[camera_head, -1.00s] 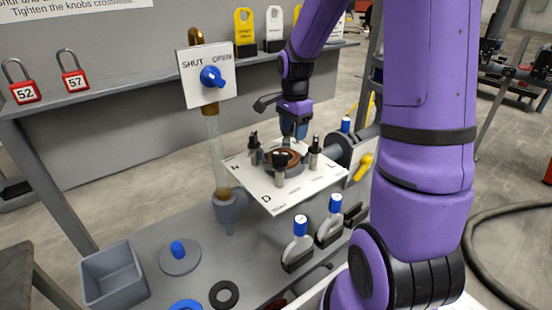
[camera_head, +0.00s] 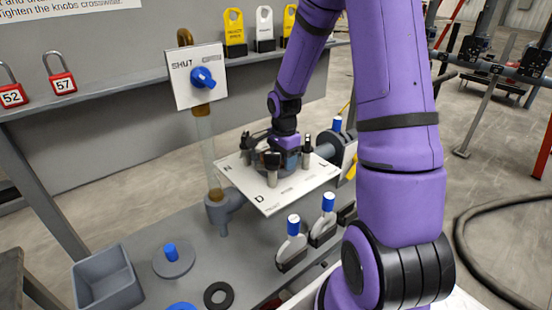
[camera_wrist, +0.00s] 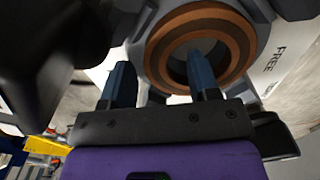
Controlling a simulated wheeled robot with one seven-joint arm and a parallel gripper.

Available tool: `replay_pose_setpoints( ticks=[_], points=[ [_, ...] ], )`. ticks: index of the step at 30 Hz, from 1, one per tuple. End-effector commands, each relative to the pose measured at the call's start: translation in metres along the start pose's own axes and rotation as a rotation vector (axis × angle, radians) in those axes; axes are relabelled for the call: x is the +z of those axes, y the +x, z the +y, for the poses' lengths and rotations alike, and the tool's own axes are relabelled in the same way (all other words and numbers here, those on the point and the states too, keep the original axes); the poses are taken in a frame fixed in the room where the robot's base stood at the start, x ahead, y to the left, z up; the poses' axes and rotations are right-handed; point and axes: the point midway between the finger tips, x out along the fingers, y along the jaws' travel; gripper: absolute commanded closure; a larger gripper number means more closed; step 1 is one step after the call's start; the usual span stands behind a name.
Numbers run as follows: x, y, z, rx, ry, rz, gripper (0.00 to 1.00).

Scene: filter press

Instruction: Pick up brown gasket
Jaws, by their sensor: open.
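The brown gasket (camera_wrist: 197,22) is a ring that shows in the wrist view, lying in a grey round seat. My gripper (camera_wrist: 163,80) is open, its two dark blue fingers apart. In that picture the right fingertip overlaps the ring's opening and the left fingertip is outside the ring's left edge. I cannot tell whether either finger touches it. In the head view my gripper (camera_head: 283,150) is low over the middle of the white lettered plate (camera_head: 262,198), among upright dark posts. There the gasket is hidden behind my gripper and the posts.
Dark posts with grey bases (camera_head: 272,170) stand close around the seat. A white panel with a blue knob (camera_head: 203,78) stands at the left. A grey bin (camera_head: 106,280), a disc with a blue knob (camera_head: 173,260) and a black ring (camera_head: 218,295) are on the bench below.

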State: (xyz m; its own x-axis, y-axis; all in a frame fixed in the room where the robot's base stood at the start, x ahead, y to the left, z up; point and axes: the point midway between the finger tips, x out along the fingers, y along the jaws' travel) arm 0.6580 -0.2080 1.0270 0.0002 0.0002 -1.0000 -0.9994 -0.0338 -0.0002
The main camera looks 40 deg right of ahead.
Motion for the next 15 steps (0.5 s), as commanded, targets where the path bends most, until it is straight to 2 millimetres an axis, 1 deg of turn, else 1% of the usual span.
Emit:
replay_pose_setpoints(
  ticks=[6,7,13,14,15],
  points=[
    [0.0,0.0011,0.0001,0.0,0.0,0.0,0.45],
    [-0.0001,0.0011,0.0002,0.0,0.0,0.0,0.47],
    [-0.0001,0.0009,0.0002,0.0,0.0,0.0,0.93],
    [-0.0001,0.0009,0.0002,0.0,0.0,0.0,0.98],
    [-0.0001,0.0009,0.0002,0.0,0.0,0.0,0.98]
  ],
)
